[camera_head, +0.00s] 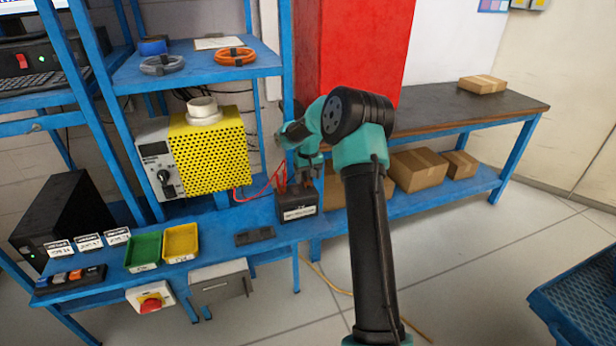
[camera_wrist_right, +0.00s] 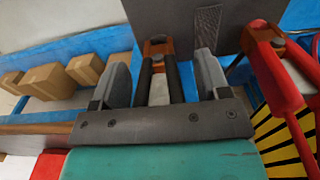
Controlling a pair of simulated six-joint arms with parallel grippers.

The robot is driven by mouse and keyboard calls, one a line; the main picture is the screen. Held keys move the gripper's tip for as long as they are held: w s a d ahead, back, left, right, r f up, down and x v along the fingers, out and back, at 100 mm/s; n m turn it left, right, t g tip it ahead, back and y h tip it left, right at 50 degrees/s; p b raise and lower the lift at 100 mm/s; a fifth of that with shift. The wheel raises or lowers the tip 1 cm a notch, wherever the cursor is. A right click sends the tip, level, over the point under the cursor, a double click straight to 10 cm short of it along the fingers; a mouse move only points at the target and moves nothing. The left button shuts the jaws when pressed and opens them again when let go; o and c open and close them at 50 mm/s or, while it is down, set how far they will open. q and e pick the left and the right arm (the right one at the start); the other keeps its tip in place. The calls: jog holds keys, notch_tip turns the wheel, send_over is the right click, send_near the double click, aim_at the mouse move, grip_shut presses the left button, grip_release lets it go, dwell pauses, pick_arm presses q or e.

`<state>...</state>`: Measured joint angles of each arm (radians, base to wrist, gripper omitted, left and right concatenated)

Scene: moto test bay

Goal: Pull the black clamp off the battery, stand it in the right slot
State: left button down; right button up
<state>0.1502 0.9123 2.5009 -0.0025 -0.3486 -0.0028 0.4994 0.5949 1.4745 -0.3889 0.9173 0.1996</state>
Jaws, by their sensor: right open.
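The dark battery (camera_head: 297,215), with a white label, stands at the right end of the blue bench. My right gripper (camera_head: 308,178) points down just above it. In the right wrist view the open grey fingers of this gripper (camera_wrist_right: 164,82) stand on both sides of the black clamp (camera_wrist_right: 174,80), with visible gaps. The clamp's copper-coloured jaws are at the grey battery top (camera_wrist_right: 196,20). A flat dark holder (camera_head: 255,236) lies on the bench left of the battery; its separate slots are hard to make out. My left gripper is out of view.
A red clamp (camera_wrist_right: 278,75) sits close beside the black one, with red cables (camera_head: 274,182) running left to a yellow-sided charger (camera_head: 209,150). Green (camera_head: 144,250) and yellow (camera_head: 181,243) bins stand left of the holder. A shelf (camera_head: 195,68) hangs above the bench.

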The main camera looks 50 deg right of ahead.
jog(key=shift+s+a+f, duration=0.1)
jog(key=shift+s+f, duration=0.05)
jog(key=shift+f, duration=0.3)
jog(key=shift+s+a+f, duration=0.1)
jog(key=shift+f, duration=0.3)
jog(key=shift+c, duration=0.5)
jog(key=c, duration=1.1)
jog(key=shift+c, duration=0.2)
jog(key=shift+r, duration=0.3)
jog(key=shift+w+d+r, duration=0.1)
jog(key=shift+w+r, duration=0.05)
jog(key=shift+r, duration=0.9)
jog(key=shift+w+r, duration=0.1)
jog(key=shift+r, duration=1.8)
jog(key=shift+r, duration=0.1)
jog(key=shift+r, duration=2.45)
